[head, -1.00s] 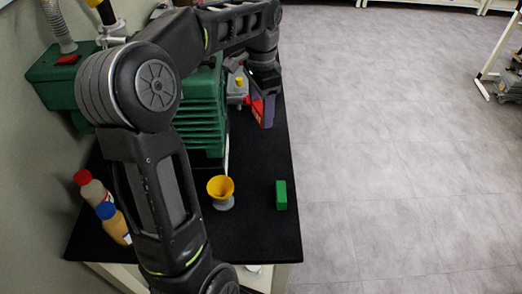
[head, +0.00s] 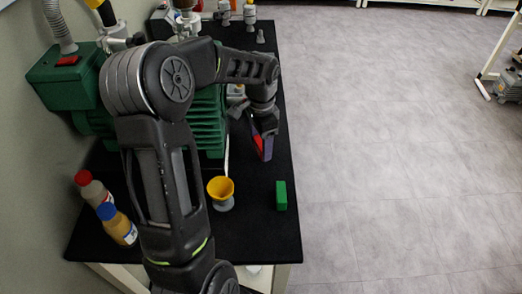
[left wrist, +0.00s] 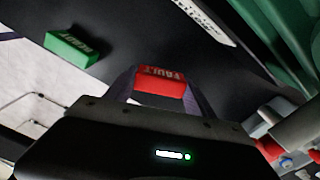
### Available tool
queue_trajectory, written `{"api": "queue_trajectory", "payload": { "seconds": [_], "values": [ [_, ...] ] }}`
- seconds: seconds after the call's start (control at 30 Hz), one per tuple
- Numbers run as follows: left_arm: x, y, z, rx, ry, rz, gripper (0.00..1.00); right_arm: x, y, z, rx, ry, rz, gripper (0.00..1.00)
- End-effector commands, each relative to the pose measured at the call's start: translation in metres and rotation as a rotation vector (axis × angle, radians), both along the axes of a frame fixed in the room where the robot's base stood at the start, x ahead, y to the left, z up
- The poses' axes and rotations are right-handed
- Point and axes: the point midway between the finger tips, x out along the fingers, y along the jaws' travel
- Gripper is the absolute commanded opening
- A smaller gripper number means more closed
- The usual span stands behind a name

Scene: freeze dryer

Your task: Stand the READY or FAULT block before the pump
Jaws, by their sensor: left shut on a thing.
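The red FAULT block (left wrist: 162,82) is between the two fingers of my left gripper (left wrist: 160,98) in the left wrist view, its lettered face showing. In the head view my left gripper (head: 263,136) points down over the black table, to the right of the green pump (head: 207,128), with the red block (head: 257,143) partly hidden by a finger. I cannot tell whether the block touches the table. The green READY block (head: 281,195) stands on the table nearer the front right edge; it also shows in the left wrist view (left wrist: 73,47). My right gripper is not in view.
A yellow funnel (head: 221,188) on a grey base stands left of the green block. Two bottles, one red-capped (head: 88,183) and one blue-capped (head: 117,224), are at the left by the wall. The black table (head: 257,215) is clear between funnel and green block.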

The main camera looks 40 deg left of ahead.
Motion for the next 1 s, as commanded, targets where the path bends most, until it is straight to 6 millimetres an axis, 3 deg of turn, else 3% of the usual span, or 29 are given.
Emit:
{"api": "queue_trajectory", "payload": {
  "seconds": [0.2,0.63,0.67,0.9,1.0],
  "values": [
    [-0.001,0.0,-0.032,-0.001,0.004,0.001,0.23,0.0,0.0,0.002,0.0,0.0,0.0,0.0],
    [0.0,0.0,-0.039,-0.001,0.0,0.0,0.23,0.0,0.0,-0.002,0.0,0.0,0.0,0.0],
    [0.0,0.0,-0.038,-0.001,0.0,0.0,0.64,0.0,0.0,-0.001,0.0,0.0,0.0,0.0],
    [0.0,0.0,-0.038,0.0,0.001,0.0,0.84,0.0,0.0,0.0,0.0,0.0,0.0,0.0],
    [0.0,0.0,-0.038,0.0,0.001,0.0,0.85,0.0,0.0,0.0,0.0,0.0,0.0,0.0]
  ]
}}
